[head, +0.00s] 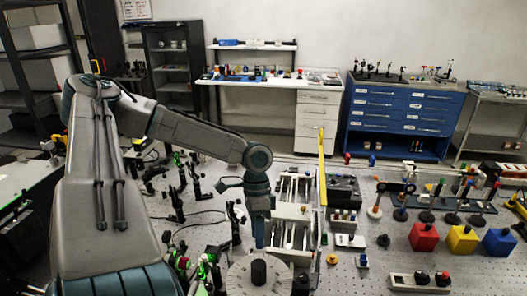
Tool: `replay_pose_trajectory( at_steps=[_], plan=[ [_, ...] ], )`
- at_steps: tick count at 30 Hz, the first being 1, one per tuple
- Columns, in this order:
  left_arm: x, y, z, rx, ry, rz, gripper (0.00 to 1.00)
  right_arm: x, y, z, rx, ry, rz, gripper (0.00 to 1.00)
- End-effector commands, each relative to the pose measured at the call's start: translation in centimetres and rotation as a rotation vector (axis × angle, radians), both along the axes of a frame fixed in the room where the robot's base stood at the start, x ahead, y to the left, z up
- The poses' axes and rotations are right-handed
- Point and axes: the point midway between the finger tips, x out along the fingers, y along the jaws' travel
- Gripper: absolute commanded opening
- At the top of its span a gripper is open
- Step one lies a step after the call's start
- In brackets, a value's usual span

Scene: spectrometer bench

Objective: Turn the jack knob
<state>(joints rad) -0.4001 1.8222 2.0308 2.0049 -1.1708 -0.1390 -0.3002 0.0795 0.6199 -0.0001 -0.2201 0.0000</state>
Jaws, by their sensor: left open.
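My left arm comes in from the left, and my left gripper (259,238) points down near the bottom centre. It is open. Its fingers are seen nearly edge-on, so the gap is hard to see. Below the fingertips is a pale round graduated disc (238,280) with a short black cylinder (258,273) at its middle. The gripper appears just above or behind this cylinder; I cannot tell whether they touch. I cannot say for sure which part is the jack knob. My right gripper is not in view.
Pale rail-like fixtures (294,190) stand right behind the gripper. A yellow upright bar (321,165) rises beside them. Dark optic posts (178,205) crowd the left. Red (423,238), yellow (462,239) and blue (499,242) blocks sit at the right. Bare perforated bench (350,280) lies between.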

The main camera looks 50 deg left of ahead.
Motion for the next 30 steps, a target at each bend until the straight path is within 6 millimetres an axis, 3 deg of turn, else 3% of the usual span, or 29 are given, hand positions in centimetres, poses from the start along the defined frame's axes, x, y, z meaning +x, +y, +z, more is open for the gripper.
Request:
replay_pose_trajectory(
  at_steps=[1, 18, 24, 30],
  plan=[
    [-0.1, -0.1, 0.5, 0.011, 0.026, 0.11, 0.45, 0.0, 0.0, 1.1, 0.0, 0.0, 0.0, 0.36],
    [-0.6, -1.0, 0.4, 0.159, 0.404, 1.417, 0.45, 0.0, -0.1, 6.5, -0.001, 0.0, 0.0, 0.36],
    [-0.7, -1.4, 0.2, 0.18, 0.509, 1.701, 0.45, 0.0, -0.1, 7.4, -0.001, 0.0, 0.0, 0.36],
    [-0.7, -1.5, -0.3, 0.187, 0.539, 1.782, 0.45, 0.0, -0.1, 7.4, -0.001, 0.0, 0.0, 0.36]
  ],
)
